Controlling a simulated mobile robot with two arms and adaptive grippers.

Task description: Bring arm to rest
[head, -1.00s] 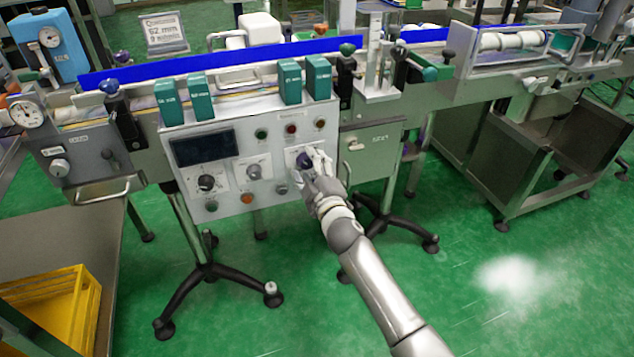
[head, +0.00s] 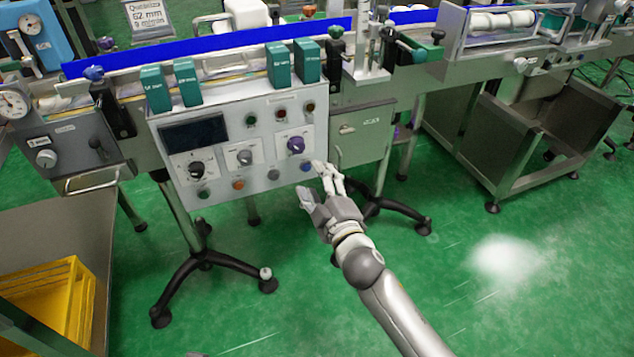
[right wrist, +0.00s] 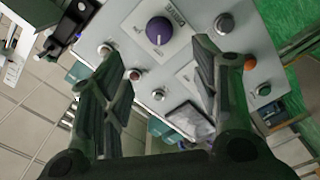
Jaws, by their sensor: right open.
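My right gripper (head: 318,180) is open and empty, just below and in front of the lower right corner of the control panel (head: 262,178). The panel's purple knob (head: 296,145) stands clear of the fingers, up and to the left of them in the head view. In the right wrist view my open fingers (right wrist: 155,85) point toward the panel, and the purple knob (right wrist: 158,30) shows beyond them with nothing touching it. My left gripper is not in view.
A yellow crate (head: 50,300) is at lower left. Green floor is open at lower right.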

